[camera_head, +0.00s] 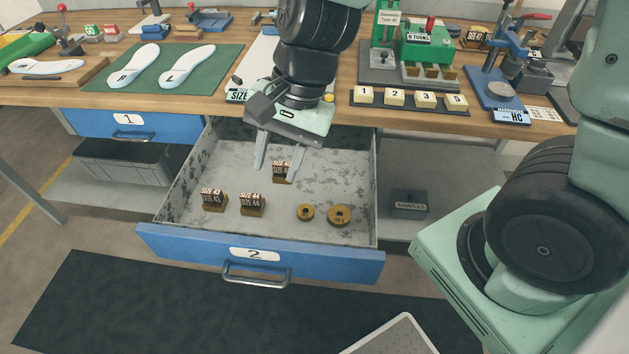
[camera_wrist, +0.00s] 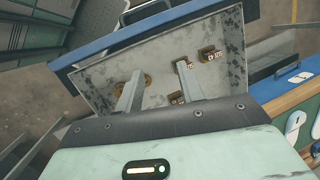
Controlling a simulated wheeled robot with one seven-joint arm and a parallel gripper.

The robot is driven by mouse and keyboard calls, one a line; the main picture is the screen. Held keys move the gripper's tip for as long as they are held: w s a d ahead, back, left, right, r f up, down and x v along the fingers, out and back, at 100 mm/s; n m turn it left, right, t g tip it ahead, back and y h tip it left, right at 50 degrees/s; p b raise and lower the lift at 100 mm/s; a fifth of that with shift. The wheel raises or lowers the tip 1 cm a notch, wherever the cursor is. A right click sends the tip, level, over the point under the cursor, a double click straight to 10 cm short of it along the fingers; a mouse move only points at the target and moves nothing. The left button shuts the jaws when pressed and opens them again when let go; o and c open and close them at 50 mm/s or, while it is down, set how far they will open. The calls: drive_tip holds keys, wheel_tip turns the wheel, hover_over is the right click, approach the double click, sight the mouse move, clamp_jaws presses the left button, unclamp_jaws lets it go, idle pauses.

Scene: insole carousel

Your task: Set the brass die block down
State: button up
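My gripper (camera_head: 271,160) reaches down into the open drawer 2, fingers spread with a clear gap; it also shows in the wrist view (camera_wrist: 160,72). Nothing is seen clamped between the fingers. A brass die block with a dark label, seemingly SIZE 42 (camera_head: 283,173), sits in the drawer close beside the right fingertip; whether they touch is unclear. In the wrist view that block (camera_wrist: 177,98) shows beside the right finger. Two more brass die blocks, SIZE 43 (camera_head: 212,200) and SIZE 44 (camera_head: 252,205), stand nearer the drawer front.
Two round brass pieces (camera_head: 305,213) (camera_head: 340,216) lie at the drawer's right. The drawer's blue front (camera_head: 190,247) and grey walls surround the blocks. The wooden bench (camera_head: 330,112) above holds numbered blocks (camera_head: 395,97) and tools. The drawer's left rear floor is bare.

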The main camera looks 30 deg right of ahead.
drive_tip(key=s+r+n+h, duration=0.2)
drive_tip(key=s+n+h, duration=0.1)
drive_tip(key=s+n, duration=0.8)
drive_tip(key=n, duration=0.5)
drive_tip(key=shift+s+d+r, duration=0.15)
drive_tip(key=shift+d+r, duration=0.15)
drive_tip(key=shift+r, duration=0.1)
wheel_tip(320, 180, up, 4)
drive_tip(key=p, duration=0.3)
drive_tip(key=shift+f+p, duration=0.1)
drive_tip(key=shift+p, duration=0.25)
drive_tip(key=shift+c, duration=0.4)
